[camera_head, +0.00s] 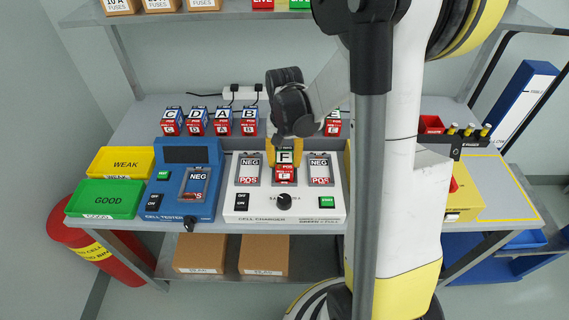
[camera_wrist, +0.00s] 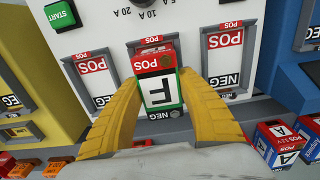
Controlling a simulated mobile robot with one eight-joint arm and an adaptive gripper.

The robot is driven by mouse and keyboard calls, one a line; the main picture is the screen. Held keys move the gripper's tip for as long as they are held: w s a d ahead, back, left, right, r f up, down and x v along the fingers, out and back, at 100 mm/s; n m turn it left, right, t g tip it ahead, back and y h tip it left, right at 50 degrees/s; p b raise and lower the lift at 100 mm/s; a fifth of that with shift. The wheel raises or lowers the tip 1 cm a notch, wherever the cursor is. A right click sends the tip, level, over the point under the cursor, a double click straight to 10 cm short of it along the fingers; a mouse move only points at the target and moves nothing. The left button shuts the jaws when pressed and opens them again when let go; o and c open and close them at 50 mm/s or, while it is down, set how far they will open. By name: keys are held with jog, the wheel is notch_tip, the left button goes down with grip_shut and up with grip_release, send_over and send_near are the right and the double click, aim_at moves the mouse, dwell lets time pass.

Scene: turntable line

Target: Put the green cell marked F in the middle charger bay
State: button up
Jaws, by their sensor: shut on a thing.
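The green cell marked F (camera_head: 285,157) has a white label and a red end marked POS. It also shows in the wrist view (camera_wrist: 160,88). My gripper (camera_wrist: 160,84) is shut on it, a yellow finger on each side; my gripper (camera_head: 284,150) is over the charger in the head view. The white cell charger (camera_head: 250,205) has three bays. The cell is at the middle bay (camera_head: 285,184), within or just above its frame; I cannot tell whether it touches the bottom. The left bay (camera_head: 248,170) and right bay (camera_head: 320,170) look empty.
The blue cell tester (camera_head: 181,207) stands left of the charger, beside a yellow WEAK tray (camera_head: 121,162) and a green GOOD tray (camera_head: 106,198). Several blue-and-red cells (camera_head: 195,122) stand behind. A red bin (camera_head: 100,262) is at the lower left.

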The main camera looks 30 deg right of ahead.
jog(key=shift+f, duration=0.15)
jog(key=o, duration=1.4)
jog(key=shift+c, duration=0.2)
